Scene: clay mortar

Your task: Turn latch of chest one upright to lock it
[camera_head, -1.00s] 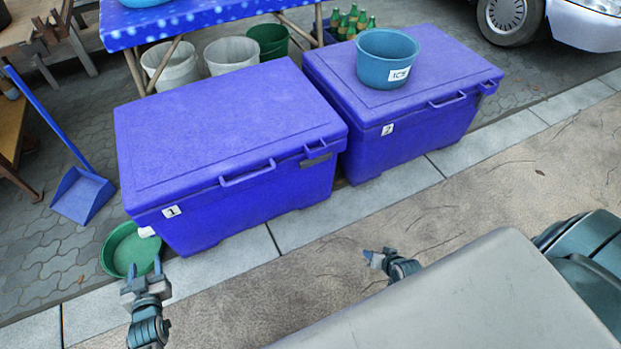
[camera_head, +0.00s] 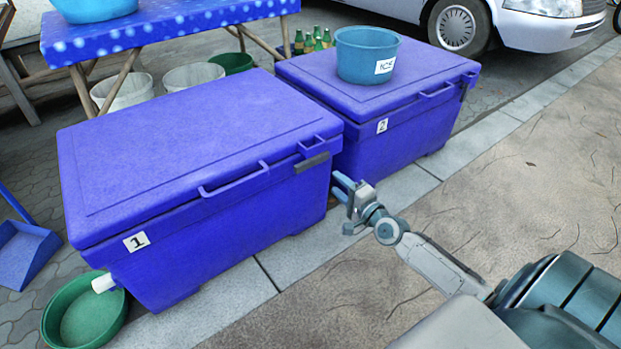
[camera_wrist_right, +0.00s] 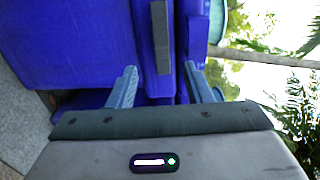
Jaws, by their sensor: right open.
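Chest one (camera_head: 190,235) is a blue cooler with a "1" label and its lid (camera_head: 190,140) down. Its latch (camera_head: 312,162) is a grey bar near the right end of the front, lying sideways along the lid's edge. The latch also shows in the right wrist view (camera_wrist_right: 162,38), ahead of my fingers and parallel to the lid edge. My right gripper (camera_head: 343,188) is open and empty, just right of and below the latch, apart from it. Its two blue fingers also show in the right wrist view (camera_wrist_right: 161,85), one on either side of the latch's line. My left gripper is out of view.
Chest two (camera_head: 400,130), with a blue bucket (camera_head: 365,65) on its lid, stands close to the right of chest one. A green basin (camera_head: 85,315) sits by chest one's left end, near a white spout (camera_head: 103,283). Open pavement (camera_head: 520,200) lies in front and right.

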